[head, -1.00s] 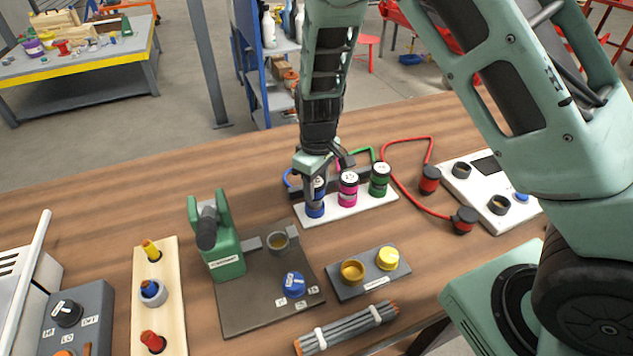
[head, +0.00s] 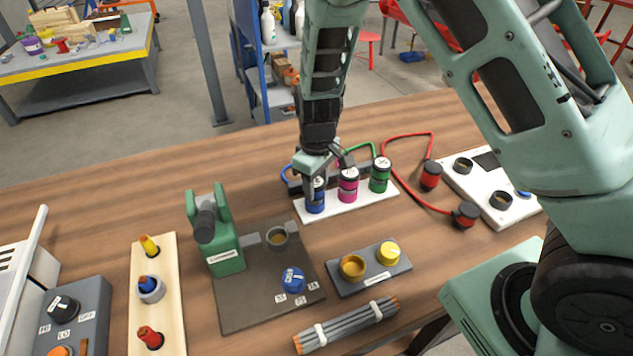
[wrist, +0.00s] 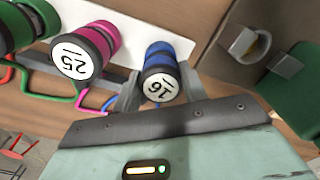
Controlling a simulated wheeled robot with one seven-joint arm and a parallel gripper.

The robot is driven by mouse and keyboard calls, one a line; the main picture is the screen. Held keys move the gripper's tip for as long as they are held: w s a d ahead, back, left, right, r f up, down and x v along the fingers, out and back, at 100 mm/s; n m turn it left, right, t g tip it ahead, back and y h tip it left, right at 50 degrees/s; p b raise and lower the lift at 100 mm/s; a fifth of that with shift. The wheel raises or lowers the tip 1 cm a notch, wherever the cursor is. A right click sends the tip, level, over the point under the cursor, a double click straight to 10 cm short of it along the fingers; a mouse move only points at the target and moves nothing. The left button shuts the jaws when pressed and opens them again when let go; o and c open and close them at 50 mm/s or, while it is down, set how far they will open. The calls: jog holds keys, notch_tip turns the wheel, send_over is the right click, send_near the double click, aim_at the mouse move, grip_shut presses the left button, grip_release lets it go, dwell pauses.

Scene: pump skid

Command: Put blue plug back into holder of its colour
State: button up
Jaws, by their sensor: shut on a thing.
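The blue plug (head: 315,201) stands upright at the left end of the white holder strip (head: 368,205). In the wrist view the blue plug (wrist: 160,72) shows a black collar and a white numbered end cap. My gripper (head: 314,184) is shut on it from above, with one finger on each side in the wrist view (wrist: 158,88). A pink plug (head: 347,186) and a green plug (head: 380,176) stand beside it on the strip. The plug's lower end is hidden, so I cannot tell how deep it sits.
Red corded plugs (head: 466,214) lie to the right, near a white panel (head: 480,190). A green device (head: 222,250) on a dark plate is at left. A grey block (head: 345,285) with yellow cups is in front. Bare wood lies between.

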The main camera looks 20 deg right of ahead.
jog(key=o, duration=1.3)
jog(key=shift+c, duration=0.2)
jog(key=shift+r, duration=0.1)
notch_tip(320, 180, up, 17)
jog(key=shift+r+b, duration=0.15)
jog(key=shift+b, duration=0.25)
jog(key=s+a, duration=0.3)
jog(key=s, duration=1)
jog(key=s+a, duration=0.3)
jog(key=s, duration=1)
jog(key=shift+s+a+n+y, duration=0.25)
jog(key=shift+s+n+y, duration=0.05)
jog(key=shift+n, duration=0.1)
